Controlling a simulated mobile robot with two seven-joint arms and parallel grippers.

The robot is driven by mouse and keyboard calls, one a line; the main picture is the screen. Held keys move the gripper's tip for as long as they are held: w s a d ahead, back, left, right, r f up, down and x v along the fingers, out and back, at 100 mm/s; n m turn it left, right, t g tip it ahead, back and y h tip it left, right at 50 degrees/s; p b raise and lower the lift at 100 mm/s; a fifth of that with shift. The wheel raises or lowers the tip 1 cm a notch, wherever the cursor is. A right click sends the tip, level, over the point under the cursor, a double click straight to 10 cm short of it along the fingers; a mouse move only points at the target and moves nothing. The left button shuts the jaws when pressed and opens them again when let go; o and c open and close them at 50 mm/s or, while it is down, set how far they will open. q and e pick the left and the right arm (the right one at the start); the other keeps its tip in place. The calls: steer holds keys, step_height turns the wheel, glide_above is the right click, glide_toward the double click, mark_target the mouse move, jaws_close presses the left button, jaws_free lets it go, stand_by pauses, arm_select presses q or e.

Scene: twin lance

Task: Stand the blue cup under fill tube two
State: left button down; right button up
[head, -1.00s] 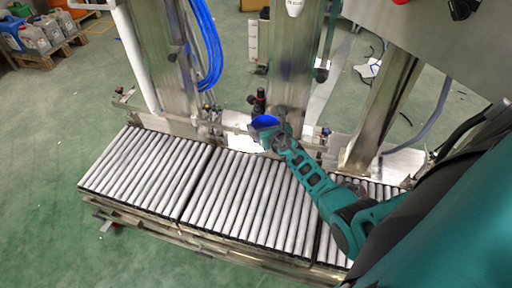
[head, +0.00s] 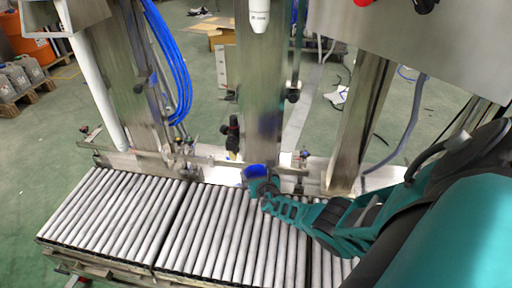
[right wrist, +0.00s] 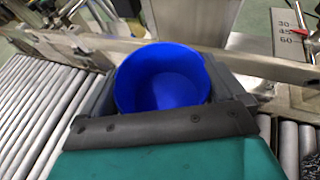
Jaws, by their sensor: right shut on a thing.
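The blue cup (head: 256,171) is held in my right gripper (head: 263,184) over the back edge of the roller conveyor, in front of the middle metal column. In the right wrist view the cup (right wrist: 165,80) is open-topped and looks empty, with a grey jaw on each side. It looks roughly upright; I cannot tell whether its base touches the rollers. In the head view, a white tube end (head: 259,15) hangs high above the cup, and a long white tube (head: 97,85) stands at the left. No number marks tube two. My left gripper is out of view.
The roller conveyor (head: 110,215) is bare across the left and middle. A metal rail (right wrist: 190,50) with fittings runs close behind the cup. Metal columns (head: 360,120) stand behind the conveyor, and blue hoses (head: 172,70) hang at the left.

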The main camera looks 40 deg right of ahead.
step_height(320, 180, down, 8)
steer(key=b, duration=0.6)
steer(key=shift+f, duration=0.2)
step_height(320, 180, down, 3)
steer(key=b, duration=0.3)
steer(key=shift+f, duration=0.1)
steer(key=shift+f+b, duration=0.35)
steer(key=shift+b, duration=0.2)
steer(key=shift+r, duration=0.1)
steer(key=o, duration=0.7)
steer(key=shift+o, duration=0.2)
steer(key=shift+s, duration=0.1)
